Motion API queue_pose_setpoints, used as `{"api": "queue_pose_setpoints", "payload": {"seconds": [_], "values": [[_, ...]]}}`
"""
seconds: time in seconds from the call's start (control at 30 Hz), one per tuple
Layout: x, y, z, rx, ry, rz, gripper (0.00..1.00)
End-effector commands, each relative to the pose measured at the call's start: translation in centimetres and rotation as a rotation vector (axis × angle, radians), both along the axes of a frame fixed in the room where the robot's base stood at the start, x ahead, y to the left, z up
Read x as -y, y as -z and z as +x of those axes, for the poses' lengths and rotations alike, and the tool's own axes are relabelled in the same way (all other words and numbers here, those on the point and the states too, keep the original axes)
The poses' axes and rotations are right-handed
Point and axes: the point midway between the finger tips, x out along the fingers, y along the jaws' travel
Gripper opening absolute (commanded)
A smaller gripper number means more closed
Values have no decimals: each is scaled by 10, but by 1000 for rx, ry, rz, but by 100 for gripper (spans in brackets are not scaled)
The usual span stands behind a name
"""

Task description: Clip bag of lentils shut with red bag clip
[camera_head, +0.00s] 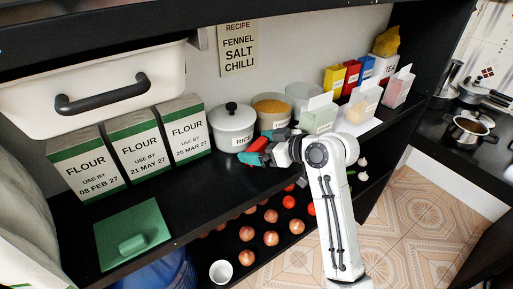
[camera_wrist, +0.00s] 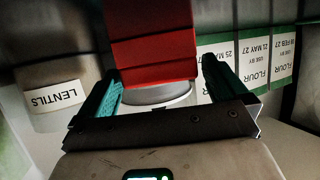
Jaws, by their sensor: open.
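My gripper (camera_head: 257,149) is over the front of the shelf, before the rice pot. In the wrist view, its two teal-lined fingers (camera_wrist: 162,78) are apart. A red block-like piece, probably the red bag clip (camera_head: 260,144), lies between the fingers; it also shows in the wrist view (camera_wrist: 152,45). I cannot tell whether the fingers touch it. A container labelled LENTILS (camera_wrist: 52,95) is at the left of the wrist view. Bags with pinched tops, one pale green (camera_head: 320,117), one cream and orange (camera_head: 360,104), stand right of the gripper; their labels are unreadable.
A white rice pot (camera_head: 232,128) and a jar of orange contents (camera_head: 271,107) stand behind the gripper. Flour boxes (camera_head: 132,147) stand left. A green lidded piece (camera_head: 132,234) lies front left. Onions and tomatoes (camera_head: 271,215) lie on the lower shelf.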

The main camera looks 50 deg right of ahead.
Motion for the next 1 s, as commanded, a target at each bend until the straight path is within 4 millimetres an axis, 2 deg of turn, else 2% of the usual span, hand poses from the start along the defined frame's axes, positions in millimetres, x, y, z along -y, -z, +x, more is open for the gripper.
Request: {"api": "queue_pose_setpoints", "payload": {"seconds": [0.1, 0.37, 0.8, 1.0], "values": [[-1, 4, 9, -1, 1, 0, 100], [-1, 5, 11, 0, 2, -1, 100], [-1, 5, 10, 0, 2, -1, 58], [-1, 4, 11, 0, 2, -1, 58]]}}
